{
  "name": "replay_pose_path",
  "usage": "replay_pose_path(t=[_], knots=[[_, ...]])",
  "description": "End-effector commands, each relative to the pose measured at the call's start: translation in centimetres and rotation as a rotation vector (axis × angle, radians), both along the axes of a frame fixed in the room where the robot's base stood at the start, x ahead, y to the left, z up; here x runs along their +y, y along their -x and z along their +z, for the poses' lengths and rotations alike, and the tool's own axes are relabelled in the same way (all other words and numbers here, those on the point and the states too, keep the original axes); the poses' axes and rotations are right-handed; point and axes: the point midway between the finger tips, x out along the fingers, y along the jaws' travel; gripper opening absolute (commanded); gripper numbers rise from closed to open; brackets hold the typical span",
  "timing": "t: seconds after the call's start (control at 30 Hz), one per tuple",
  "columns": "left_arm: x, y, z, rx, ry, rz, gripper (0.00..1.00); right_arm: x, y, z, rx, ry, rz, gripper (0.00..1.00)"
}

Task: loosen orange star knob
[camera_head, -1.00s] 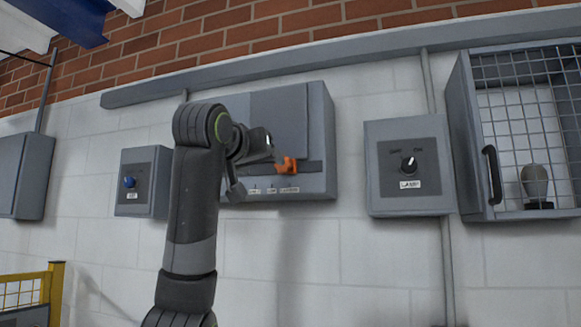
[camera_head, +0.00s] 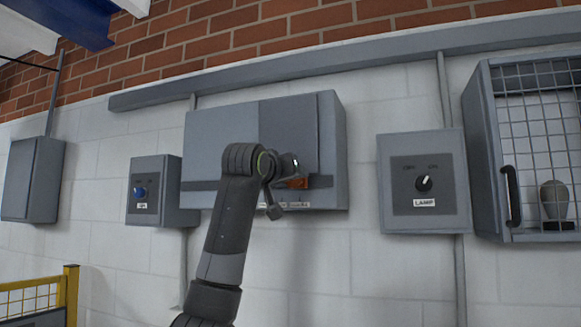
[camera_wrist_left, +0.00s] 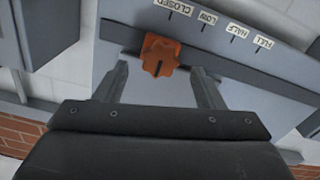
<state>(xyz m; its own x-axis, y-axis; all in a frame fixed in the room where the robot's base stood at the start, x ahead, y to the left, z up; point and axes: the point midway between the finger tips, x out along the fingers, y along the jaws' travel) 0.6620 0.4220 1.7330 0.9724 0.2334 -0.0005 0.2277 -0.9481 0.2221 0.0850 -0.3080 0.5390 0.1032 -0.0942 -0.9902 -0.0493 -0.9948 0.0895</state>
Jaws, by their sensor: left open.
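The orange star knob (camera_wrist_left: 160,54) sits on a dark slot of a grey wall box, near the CLOSED label (camera_wrist_left: 174,8) in the left wrist view. In the head view only part of the orange knob (camera_head: 298,183) shows beside my left gripper (camera_head: 284,184). In the left wrist view my left gripper (camera_wrist_left: 162,88) is open, with its two fingers apart. The knob lies just beyond the fingertips, between their lines and nearer the left finger. Whether the fingers touch it I cannot tell. My right gripper is not in view.
The grey box (camera_head: 222,140) carries the labels LOW, HALF and FULL along the slot. A lamp switch box (camera_head: 424,215) and a mesh-fronted cabinet (camera_head: 480,150) are to the right. A box with a blue knob (camera_head: 139,192) is to the left.

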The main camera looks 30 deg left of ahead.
Motion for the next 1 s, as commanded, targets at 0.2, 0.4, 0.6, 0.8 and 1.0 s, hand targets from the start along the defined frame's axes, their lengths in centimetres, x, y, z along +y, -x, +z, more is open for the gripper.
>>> replay_pose_path(t=[0.2,0.4,0.6,0.8,1.0], knots=[[0.6,-2.4,0.2,0.001,0.000,0.001,0.63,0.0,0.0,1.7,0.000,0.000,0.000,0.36],[0.8,-3.0,0.0,0.000,0.000,0.001,0.63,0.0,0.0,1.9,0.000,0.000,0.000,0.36],[0.7,-3.0,-0.1,0.000,0.000,0.000,0.63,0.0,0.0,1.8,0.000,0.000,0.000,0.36],[0.7,-3.0,-0.1,0.000,0.000,0.000,0.38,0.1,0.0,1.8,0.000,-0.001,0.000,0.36],[0.7,-3.0,0.0,0.000,0.000,0.000,0.18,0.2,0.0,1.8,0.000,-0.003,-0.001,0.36]])
